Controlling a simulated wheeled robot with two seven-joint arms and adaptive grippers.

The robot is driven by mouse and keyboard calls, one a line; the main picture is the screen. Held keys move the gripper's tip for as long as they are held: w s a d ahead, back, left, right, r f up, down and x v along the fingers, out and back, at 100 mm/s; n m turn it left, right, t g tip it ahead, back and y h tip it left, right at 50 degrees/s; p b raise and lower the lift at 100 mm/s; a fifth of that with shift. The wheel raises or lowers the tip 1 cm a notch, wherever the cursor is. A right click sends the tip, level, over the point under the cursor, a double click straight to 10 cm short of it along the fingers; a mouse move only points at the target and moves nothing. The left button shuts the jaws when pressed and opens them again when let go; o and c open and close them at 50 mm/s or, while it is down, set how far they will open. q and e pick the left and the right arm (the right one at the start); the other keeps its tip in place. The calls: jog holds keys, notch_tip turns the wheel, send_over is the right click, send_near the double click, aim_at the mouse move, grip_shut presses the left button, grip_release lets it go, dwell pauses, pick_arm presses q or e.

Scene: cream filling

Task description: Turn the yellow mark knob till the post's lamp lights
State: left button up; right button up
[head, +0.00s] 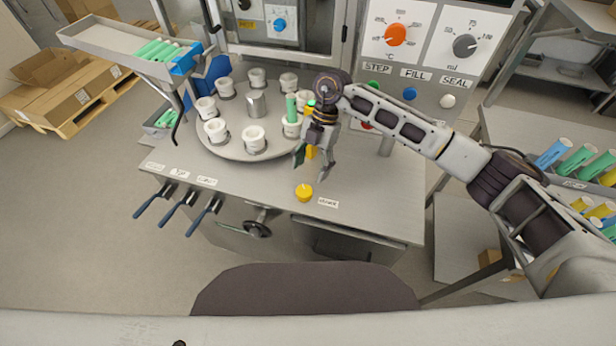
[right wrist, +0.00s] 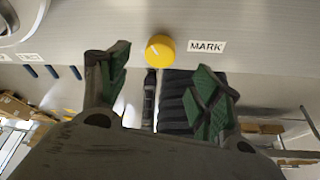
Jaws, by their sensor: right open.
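The yellow mark knob (head: 304,192) stands on the front of the steel table, left of a small label. In the right wrist view the yellow knob (right wrist: 160,48) sits beside the label reading MARK (right wrist: 206,46). My right gripper (head: 310,172) is open and empty, its fingers pointing down just behind the knob in the head view. In the right wrist view the knob shows between the spread fingers, apart from both. A yellow post (head: 311,151) is partly hidden behind the gripper. A small green spot shows near its top; I cannot tell whether it is a lit lamp. My left gripper is out of view.
A round turntable (head: 230,149) with several white cups stands behind and left of the gripper; one cup holds a green tube (head: 291,107). Blue-handled levers (head: 180,206) stick out at the front left. A control panel with dials stands behind.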

jog(key=shift+v, duration=2.05)
jog(key=shift+s+f, duration=0.1)
